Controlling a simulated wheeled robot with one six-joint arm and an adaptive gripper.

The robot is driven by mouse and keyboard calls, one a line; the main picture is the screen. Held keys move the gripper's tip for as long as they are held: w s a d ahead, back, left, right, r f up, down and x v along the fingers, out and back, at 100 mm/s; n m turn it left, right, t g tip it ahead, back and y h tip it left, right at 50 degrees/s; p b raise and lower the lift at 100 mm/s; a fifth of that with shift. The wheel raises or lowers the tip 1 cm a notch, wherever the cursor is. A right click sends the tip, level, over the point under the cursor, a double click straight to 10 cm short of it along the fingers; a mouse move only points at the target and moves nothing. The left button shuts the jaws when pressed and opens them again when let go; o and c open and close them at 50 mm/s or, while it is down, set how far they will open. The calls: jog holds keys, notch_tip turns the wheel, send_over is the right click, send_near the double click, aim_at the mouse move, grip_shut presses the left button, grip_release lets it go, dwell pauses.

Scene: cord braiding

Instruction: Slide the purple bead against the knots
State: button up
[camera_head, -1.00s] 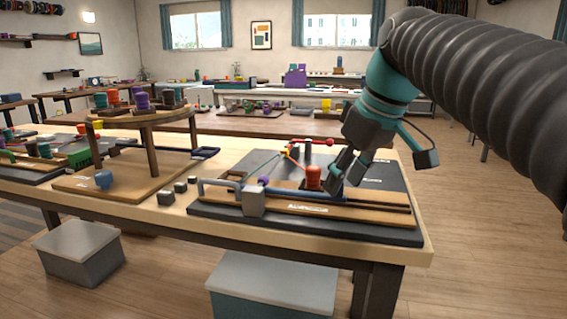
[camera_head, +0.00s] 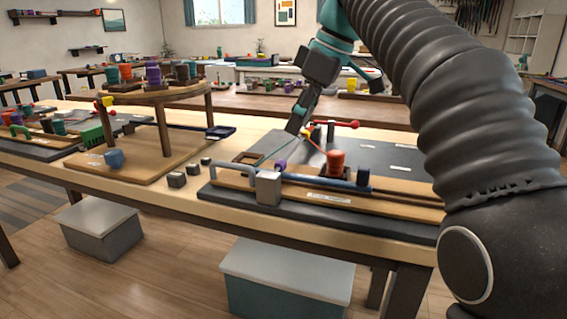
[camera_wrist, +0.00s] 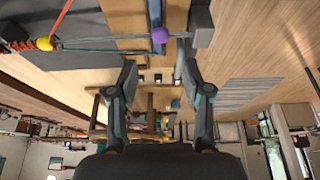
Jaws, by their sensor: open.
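The purple bead (camera_head: 280,166) sits at the left part of the board, beside the grey rail and left of the orange spool (camera_head: 336,161). In the wrist view the purple bead (camera_wrist: 159,35) shows near the top centre, beyond the fingers, apart from them. My gripper (camera_head: 294,126) is over the far side of the board, above and behind the bead. Its two fingers (camera_wrist: 160,66) are spread with nothing between them. A teal cord (camera_head: 292,150) runs beside the bead. A yellow piece (camera_wrist: 45,43) joins cords at the wrist view's left.
A grey block (camera_head: 268,188) and blue-grey rail (camera_head: 325,181) stand at the board's front. A red-knobbed lever (camera_head: 345,124) is behind the spool. A round raised stand (camera_head: 160,94) with spools is at left. The dark board's right part (camera_head: 400,158) is mostly clear.

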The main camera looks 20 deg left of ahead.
aim_at(281, 160)
jog(key=b+x, duration=0.2)
jog(key=x, duration=0.7)
grip_shut()
